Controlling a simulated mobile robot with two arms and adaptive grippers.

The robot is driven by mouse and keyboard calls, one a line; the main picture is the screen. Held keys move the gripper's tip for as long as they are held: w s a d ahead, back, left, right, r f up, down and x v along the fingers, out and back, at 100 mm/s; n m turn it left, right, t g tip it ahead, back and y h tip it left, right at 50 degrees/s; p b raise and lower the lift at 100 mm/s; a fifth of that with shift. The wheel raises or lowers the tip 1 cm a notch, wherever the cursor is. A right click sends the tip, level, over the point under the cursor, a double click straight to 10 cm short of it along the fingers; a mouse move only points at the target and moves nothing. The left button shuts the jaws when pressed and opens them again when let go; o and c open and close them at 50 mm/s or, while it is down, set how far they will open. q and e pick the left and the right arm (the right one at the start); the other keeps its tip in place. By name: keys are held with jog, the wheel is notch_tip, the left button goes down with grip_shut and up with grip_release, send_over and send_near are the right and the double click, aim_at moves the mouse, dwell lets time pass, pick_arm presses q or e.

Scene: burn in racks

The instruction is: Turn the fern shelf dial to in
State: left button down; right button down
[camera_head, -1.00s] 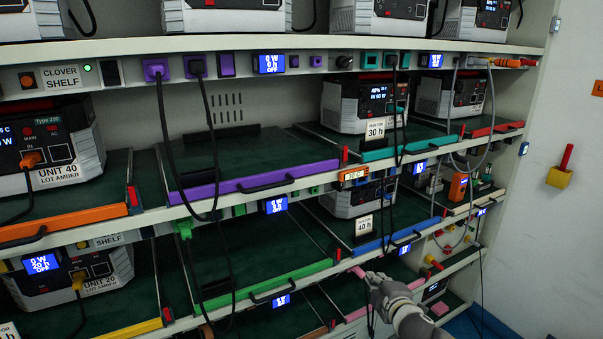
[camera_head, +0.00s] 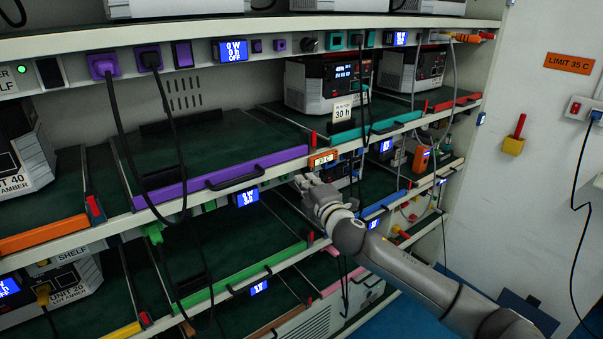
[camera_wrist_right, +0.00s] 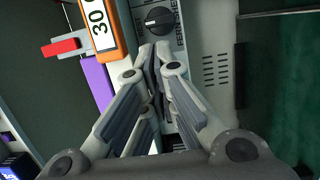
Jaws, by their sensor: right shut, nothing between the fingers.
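The fern shelf dial (camera_wrist_right: 160,20) is a round black knob on a light grey panel in the right wrist view. Lettering beginning "FERN" stands beside it, partly cut off. A pale pointer mark shows on the knob; which label it points at I cannot tell. My right gripper (camera_wrist_right: 155,52) is shut and empty, its fingertips just short of the knob in that picture; whether they touch it I cannot tell. In the head view the right gripper (camera_head: 303,182) is at the shelf front below the orange display, and the dial cannot be made out there. My left gripper is not in view.
An orange-framed display (camera_head: 323,159) sits beside the dial panel, with a red handle (camera_wrist_right: 62,47) close by. A purple shelf front (camera_head: 230,174) is to the left and a blue one (camera_head: 383,204) to the right. Black cables (camera_head: 170,130) hang in front of the left shelves.

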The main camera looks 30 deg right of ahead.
aim_at(308, 170)
jog(key=shift+w+d+p, duration=0.15)
jog(key=shift+w, duration=0.65)
jog(key=shift+w+d+p, duration=0.1)
jog(key=shift+w+p, duration=0.05)
jog(key=shift+w, duration=0.65)
jog(key=shift+r, duration=0.1)
jog(key=shift+d+m+p, duration=0.25)
jog(key=shift+m+p, duration=0.05)
jog(key=shift+p, duration=0.1)
